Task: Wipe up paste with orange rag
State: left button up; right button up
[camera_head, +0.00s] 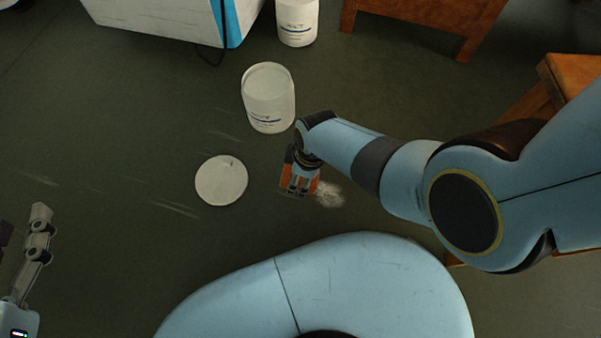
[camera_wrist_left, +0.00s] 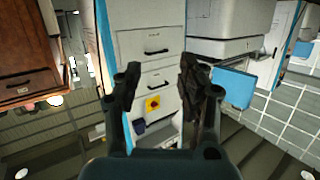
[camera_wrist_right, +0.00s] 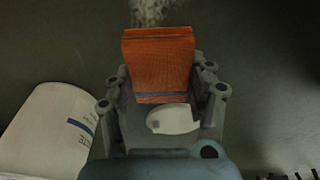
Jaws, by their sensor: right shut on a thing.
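The orange rag (camera_head: 286,191) is between the fingers of my right gripper (camera_head: 300,187), low over the dark floor. In the right wrist view the rag (camera_wrist_right: 158,62) stands up between the two fingers of the gripper (camera_wrist_right: 166,92). The pale, powdery paste (camera_head: 329,194) lies on the floor just right of the rag. It also shows beyond the rag's top edge in the right wrist view (camera_wrist_right: 150,10). I cannot tell whether the rag touches it. My left gripper (camera_wrist_left: 158,80) is open and empty, with its fingers well apart.
A white round lid (camera_head: 221,180) lies left of the rag. A white tub (camera_head: 268,105) stands behind it, another tub (camera_head: 297,22) farther back. A white and blue cabinet (camera_head: 175,18) and wooden furniture (camera_head: 430,20) stand at the back. Floor at left is mostly clear.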

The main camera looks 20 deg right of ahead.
jog(key=shift+r+p, duration=0.35)
jog(key=shift+r, duration=0.25)
notch_tip(320, 180, up, 2)
jog(key=shift+w+r+p, duration=0.1)
jog(key=shift+w+p, duration=0.05)
jog(key=shift+p, duration=1)
jog(key=shift+r, duration=0.2)
jog(key=shift+p, duration=0.3)
pick_arm(q)
jog(key=s+f+n+g, duration=0.1)
jog(key=s+f+g, duration=0.3)
jog(key=f+g, duration=0.1)
jog(key=shift+s+a+g+y, duration=0.3)
jog(key=shift+a+g+y, duration=0.15)
jog(key=shift+g, duration=0.35)
pick_arm(e)
jog(key=shift+s, duration=0.2)
jog(key=shift+w, duration=0.1)
